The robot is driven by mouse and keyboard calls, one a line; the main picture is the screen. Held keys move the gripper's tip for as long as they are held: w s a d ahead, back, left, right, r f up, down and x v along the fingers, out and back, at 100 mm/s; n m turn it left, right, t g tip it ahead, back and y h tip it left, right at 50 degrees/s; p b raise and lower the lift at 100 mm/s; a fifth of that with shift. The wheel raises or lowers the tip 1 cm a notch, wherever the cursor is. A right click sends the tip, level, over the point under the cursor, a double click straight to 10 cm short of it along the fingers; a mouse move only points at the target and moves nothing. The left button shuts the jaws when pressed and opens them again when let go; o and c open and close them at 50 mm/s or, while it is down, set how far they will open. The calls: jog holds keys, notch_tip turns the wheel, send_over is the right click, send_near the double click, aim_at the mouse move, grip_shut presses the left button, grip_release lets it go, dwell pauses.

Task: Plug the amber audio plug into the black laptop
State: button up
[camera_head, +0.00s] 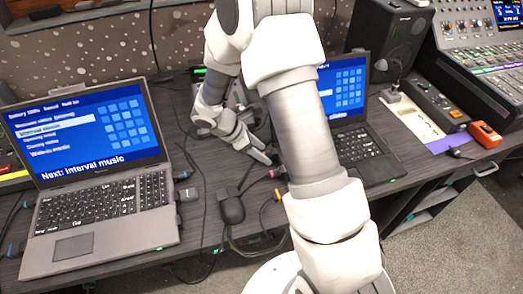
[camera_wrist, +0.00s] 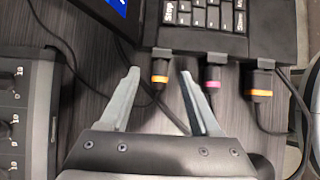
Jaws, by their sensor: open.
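The black laptop (camera_head: 385,165) stands open at the right, partly hidden behind my arm. The wrist view shows its keyboard side (camera_wrist: 240,45) at the top. Along that edge, a slim dark plug with an amber band (camera_wrist: 160,78) lies in front of a grey port block (camera_wrist: 160,53); whether it is seated I cannot tell. A bulkier plug with an orange band (camera_wrist: 262,90) sits further right. My gripper (camera_wrist: 159,72) is open, its fingertips on either side of the slim amber-banded plug, apart from it. The gripper also shows in the head view (camera_head: 262,153), left of the laptop.
A magenta-banded plug (camera_wrist: 211,80) sits between the two amber-orange ones, close to my right finger. A grey laptop (camera_head: 100,205) stands left, a speaker (camera_head: 390,40) and mixing desk (camera_head: 485,50) right.

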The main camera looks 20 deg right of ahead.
jog(key=p+v, duration=0.3)
jog(key=v, duration=1.4)
jog(key=s+d+r+m+t+y+p, duration=0.2)
jog(key=s+d+r+m+y+p, duration=0.1)
jog(key=s+r+m, duration=0.6)
jog(key=s+d+r+m+t+y+p, duration=0.3)
jog(key=s+r+m, duration=0.6)
jog(key=r, duration=0.5)
jog(key=shift+s+d+r+t+y+p, duration=0.35)
jog(key=shift+s+d+p, duration=0.3)
jog(key=shift+s, duration=0.6)
